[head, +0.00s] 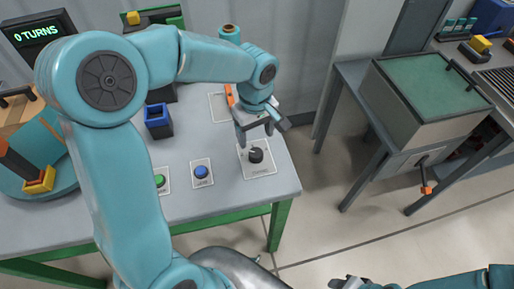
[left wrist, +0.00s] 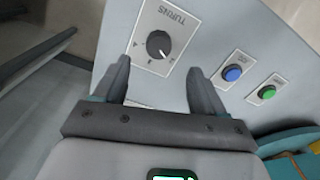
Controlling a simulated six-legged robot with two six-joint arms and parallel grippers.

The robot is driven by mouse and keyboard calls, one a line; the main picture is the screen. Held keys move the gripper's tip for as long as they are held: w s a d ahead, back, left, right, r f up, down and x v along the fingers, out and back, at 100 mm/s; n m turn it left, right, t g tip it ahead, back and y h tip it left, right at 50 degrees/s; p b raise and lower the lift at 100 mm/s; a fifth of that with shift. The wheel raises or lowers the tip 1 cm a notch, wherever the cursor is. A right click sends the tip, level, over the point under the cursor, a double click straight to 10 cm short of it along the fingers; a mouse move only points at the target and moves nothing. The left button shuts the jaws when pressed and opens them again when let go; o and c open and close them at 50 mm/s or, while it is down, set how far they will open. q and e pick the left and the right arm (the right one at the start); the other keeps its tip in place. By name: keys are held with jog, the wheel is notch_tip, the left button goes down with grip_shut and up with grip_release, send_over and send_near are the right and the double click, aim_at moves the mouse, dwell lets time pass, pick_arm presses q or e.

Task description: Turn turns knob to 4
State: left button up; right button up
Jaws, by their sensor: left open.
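The turns knob (head: 256,155) is a dark round dial on a white plate at the right end of the grey table. In the left wrist view the knob (left wrist: 158,43) shows beyond the fingertips, with the word TURNS upside down on its plate. A small light mark is at its lower edge; the numbers are too small to read surely. My left gripper (head: 256,131) is open and empty just above and behind the knob. In the left wrist view its fingers (left wrist: 160,66) are spread wide, apart from the knob. My right gripper (head: 350,283) shows partly at the bottom edge.
A display (head: 36,33) reads 0 TURNS. A blue button (head: 201,172) and a green button (head: 159,181) lie left of the knob. A blue open box (head: 158,121) stands farther back. A grey bin with a green top (head: 430,82) stands beyond a floor gap.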

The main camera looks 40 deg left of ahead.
aim_at(256, 152)
pick_arm(q)
notch_tip(256, 152, down, 7)
jog(key=shift+w+a+f, duration=0.1)
jog(key=shift+f, duration=0.55)
jog(key=shift+w+f, duration=0.1)
jog(key=shift+f, duration=0.05)
jog(key=c, duration=1.1)
